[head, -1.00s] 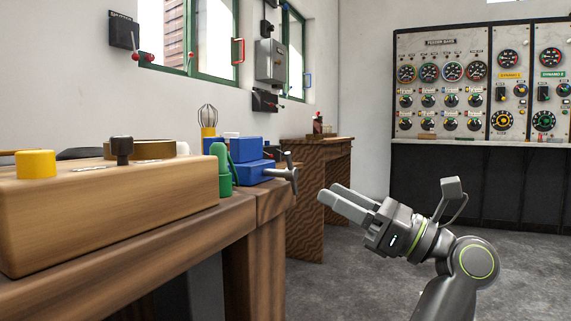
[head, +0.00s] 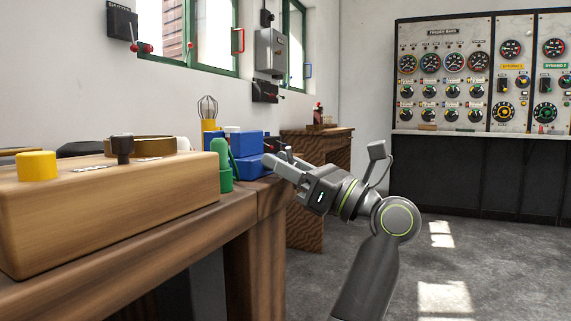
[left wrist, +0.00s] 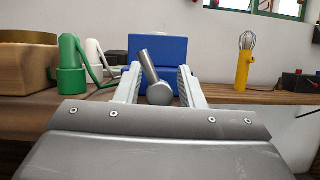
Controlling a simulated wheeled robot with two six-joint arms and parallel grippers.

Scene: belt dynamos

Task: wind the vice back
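The blue vice (head: 243,146) is fixed at the far end of the wooden bench; it also shows in the left wrist view (left wrist: 182,52). Its grey screw end and handle bar (left wrist: 155,80) stick out towards me, the bar tilted with its top to the left. My left gripper (head: 274,164) is at the vice's front and hides most of the handle in the head view. In the left wrist view its fingers (left wrist: 157,85) are open, one on each side of the handle, with gaps visible. My right gripper is not in view.
A green clamp-like piece (head: 222,165) stands just left of the vice. A wooden box (head: 110,206) with a yellow knob fills the near bench. A yellow caged lamp (left wrist: 244,65) stands right of the vice. The floor right of the bench is clear.

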